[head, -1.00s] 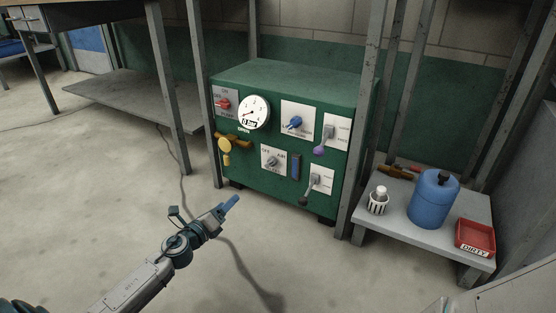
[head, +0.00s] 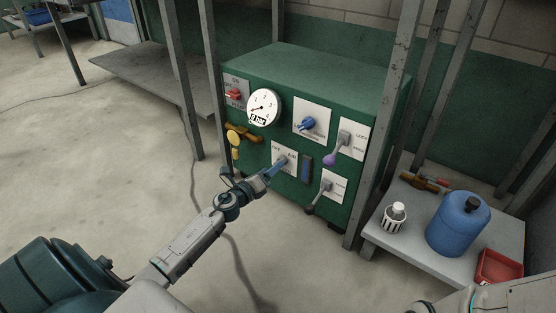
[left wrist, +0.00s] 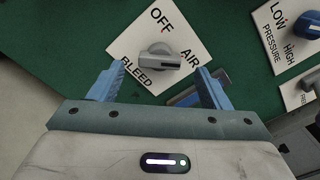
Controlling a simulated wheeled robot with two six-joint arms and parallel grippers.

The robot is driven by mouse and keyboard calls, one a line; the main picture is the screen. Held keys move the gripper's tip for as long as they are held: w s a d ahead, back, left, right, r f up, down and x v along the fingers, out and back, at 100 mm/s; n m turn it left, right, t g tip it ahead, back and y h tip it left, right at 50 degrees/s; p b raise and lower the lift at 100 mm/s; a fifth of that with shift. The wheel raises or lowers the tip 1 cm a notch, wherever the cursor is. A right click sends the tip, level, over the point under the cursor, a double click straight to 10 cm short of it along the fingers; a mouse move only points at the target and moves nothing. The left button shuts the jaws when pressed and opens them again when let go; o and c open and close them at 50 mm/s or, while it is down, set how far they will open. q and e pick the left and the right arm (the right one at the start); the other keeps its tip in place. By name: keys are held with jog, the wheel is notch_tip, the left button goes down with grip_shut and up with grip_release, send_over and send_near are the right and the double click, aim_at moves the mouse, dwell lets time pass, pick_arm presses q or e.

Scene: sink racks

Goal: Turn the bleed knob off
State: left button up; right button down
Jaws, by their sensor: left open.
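The grey bleed knob (left wrist: 158,57) sits on a white plate (left wrist: 190,22) marked OFF, AIR and BLEED. Its bar lies roughly level in the left wrist view, with one end toward the right, below the AIR label; which end is the pointer is hard to tell. My left gripper (left wrist: 161,78) is open, its blue fingers apart on either side below the knob, not closed on it. My right gripper is out of view.
A blue knob (head: 306,123), a gauge (head: 263,107), a red switch (head: 233,94), a yellow valve (head: 234,139) and a purple-tipped lever (head: 331,158) surround it. A grey post (head: 378,130) stands at right. A low table holds a blue jug (head: 458,224).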

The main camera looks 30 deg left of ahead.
pick_arm(q)
jog(key=w, duration=0.4)
jog(key=shift+w+d, duration=0.2)
jog(key=c, duration=1)
